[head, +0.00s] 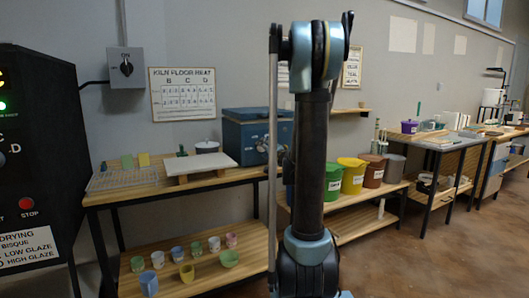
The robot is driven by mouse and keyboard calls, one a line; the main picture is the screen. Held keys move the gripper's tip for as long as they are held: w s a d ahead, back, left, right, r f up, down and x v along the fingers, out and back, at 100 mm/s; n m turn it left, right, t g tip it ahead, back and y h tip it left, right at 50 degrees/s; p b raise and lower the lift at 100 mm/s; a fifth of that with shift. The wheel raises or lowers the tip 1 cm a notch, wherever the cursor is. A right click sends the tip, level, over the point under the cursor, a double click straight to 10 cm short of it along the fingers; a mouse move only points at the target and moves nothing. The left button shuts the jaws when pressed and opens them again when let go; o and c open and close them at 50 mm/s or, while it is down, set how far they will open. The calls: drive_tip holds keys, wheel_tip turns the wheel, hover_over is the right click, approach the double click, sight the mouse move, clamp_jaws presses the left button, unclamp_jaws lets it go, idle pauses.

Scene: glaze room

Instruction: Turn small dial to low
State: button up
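A blue metal box (240,132) stands on the wooden bench. A small dark knob (262,145) seems to be on its front, too small to read and partly close behind my arm. A grey wall box (126,68) has a black rotary knob (126,69) with a label above it. At the far left, a black panel (50,130) shows letters C and D around a dial cut off by the picture edge. My arm rises through the middle of the view, apart from all of these. My gripper cannot be made out.
The bench (140,190) holds a wire rack (120,178) and a white slab (198,163); several cups stand on its lower shelf. The panel carries a red button (27,204) and a green light. Colored buckets stand behind my arm on the right. Brown floor at right is clear.

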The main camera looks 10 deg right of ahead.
drive_tip(key=shift+s, duration=0.1)
drive_tip(key=v, duration=1.1)
drive_tip(key=shift+s, duration=0.3)
drive_tip(key=shift+d, duration=0.1)
drive_tip(key=s+a+f+n+g+y, duration=0.1)
drive_tip(key=s+a+f+n+g, duration=0.75)
drive_tip(key=s+a, duration=0.5)
drive_tip(key=s+d+f+g+h, duration=0.3)
drive_tip(key=s+d+f, duration=0.2)
drive_tip(key=s, duration=0.5)
drive_tip(key=s+d+f+g+h, duration=0.3)
drive_tip(key=s+d+f, duration=0.2)
drive_tip(key=s, duration=0.5)
drive_tip(key=shift+f+h, duration=0.3)
drive_tip(key=shift+f, duration=0.05)
